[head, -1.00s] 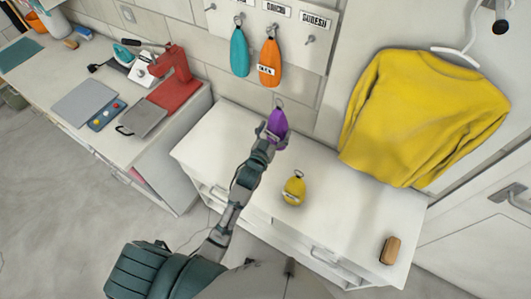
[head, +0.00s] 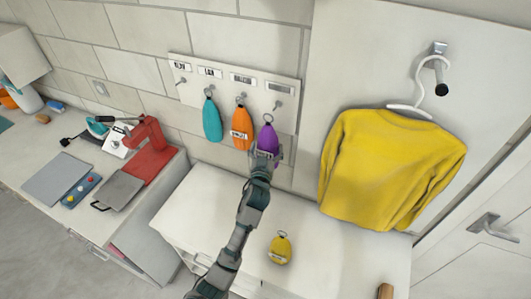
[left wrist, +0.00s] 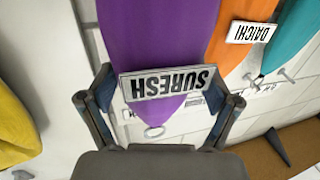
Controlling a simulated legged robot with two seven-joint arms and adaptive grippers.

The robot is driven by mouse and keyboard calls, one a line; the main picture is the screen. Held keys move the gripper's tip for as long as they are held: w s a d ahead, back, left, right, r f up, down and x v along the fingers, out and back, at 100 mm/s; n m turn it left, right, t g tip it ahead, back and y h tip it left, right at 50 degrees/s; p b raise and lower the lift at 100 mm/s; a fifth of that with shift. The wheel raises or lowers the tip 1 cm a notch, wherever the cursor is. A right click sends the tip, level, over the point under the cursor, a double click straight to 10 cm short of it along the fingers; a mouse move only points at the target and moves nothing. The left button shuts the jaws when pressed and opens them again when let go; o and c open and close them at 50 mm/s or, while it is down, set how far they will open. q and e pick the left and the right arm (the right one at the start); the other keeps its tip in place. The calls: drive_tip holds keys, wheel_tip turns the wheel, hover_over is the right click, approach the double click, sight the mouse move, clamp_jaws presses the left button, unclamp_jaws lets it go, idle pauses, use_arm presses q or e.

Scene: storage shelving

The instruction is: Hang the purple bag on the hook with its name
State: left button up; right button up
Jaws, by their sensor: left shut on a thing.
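The purple bag (head: 268,140) is held upright, ring up, by my left gripper (head: 264,155) in front of the white hook board (head: 222,97). The left wrist view shows the fingers (left wrist: 160,98) on both sides of the purple bag (left wrist: 155,35), whose tag (left wrist: 168,82) reads SURESH upside down. The bag's ring (head: 268,118) is just below and left of the rightmost hook (head: 277,105); whether they touch is unclear. The label (head: 280,88) above that hook is too small to read now; it read SURESH earlier. My right gripper is not in view.
The orange bag (head: 240,125) hangs close left of the purple one, with the teal bag (head: 212,122) beyond it. The leftmost hook (head: 180,82) is empty. A yellow sweater (head: 385,165) hangs at right.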

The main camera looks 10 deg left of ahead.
use_arm(q)
drive_tip(key=w+d+f+b, duration=0.1)
drive_tip(key=w+b, duration=0.3)
drive_tip(key=w, duration=0.2)
drive_tip(key=shift+d, duration=0.15)
idle(0.4)
drive_tip(key=shift+w, duration=0.1)
idle(0.5)
drive_tip(key=o, duration=1.6)
drive_tip(key=shift+c, duration=0.2)
drive_tip(key=shift+f, duration=0.15)
